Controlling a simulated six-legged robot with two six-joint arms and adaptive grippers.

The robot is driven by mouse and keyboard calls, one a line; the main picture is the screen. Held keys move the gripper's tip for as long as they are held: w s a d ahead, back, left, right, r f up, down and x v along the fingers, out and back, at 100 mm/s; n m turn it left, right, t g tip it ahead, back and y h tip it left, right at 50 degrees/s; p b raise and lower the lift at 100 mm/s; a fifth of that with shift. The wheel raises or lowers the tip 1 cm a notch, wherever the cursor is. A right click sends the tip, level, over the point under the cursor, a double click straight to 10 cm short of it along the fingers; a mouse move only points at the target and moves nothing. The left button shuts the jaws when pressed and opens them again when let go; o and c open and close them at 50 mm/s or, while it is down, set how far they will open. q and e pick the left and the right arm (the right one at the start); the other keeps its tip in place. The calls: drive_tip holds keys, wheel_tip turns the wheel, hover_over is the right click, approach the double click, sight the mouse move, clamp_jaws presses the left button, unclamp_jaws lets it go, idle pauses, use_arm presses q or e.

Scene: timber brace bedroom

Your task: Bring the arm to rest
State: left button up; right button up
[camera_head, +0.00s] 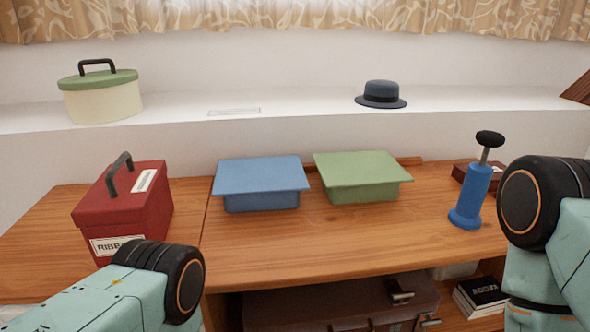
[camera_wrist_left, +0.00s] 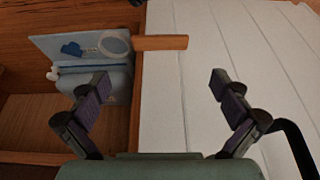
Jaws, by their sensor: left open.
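My left gripper (camera_wrist_left: 160,82) shows in the left wrist view with its two dark fingers spread wide apart and nothing between them. Behind it are a white panelled surface (camera_wrist_left: 205,60) and an open wooden compartment (camera_wrist_left: 30,120). In the head view my left arm enters at the lower left, in front of the red ribbon box (camera_head: 125,205), and its gripper is out of sight. My right arm enters at the right edge, beside the blue pump-like object (camera_head: 470,200). My right gripper is hidden from both views.
A blue lidded box (camera_head: 262,185) and a green lidded box (camera_head: 361,178) stand on the wooden desk (camera_head: 350,240). A hatbox (camera_head: 103,98) and hat (camera_head: 381,95) sit on the white ledge. A brown case (camera_head: 330,306) lies below. The desk's front middle is clear.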

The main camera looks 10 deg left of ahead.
use_arm(q)
drive_tip(key=shift+x, duration=5.75)
drive_tip(key=shift+s, duration=0.1)
drive_tip(key=shift+v, duration=5.7)
drive_tip(key=shift+x, duration=5.8)
drive_tip(key=shift+d+f+m+g+y+b, duration=0.1)
drive_tip(key=shift+m+g+y+b, duration=0.15)
drive_tip(key=shift+y+b, duration=1.1)
drive_tip(key=shift+d+f+m+g+y+b, duration=0.2)
drive_tip(key=shift+y+b, duration=0.55)
drive_tip(key=shift+b, duration=1.1)
drive_tip(key=shift+a+r+y+b, duration=0.1)
drive_tip(key=shift+r+y+b, duration=0.1)
drive_tip(key=shift+y+b, duration=0.55)
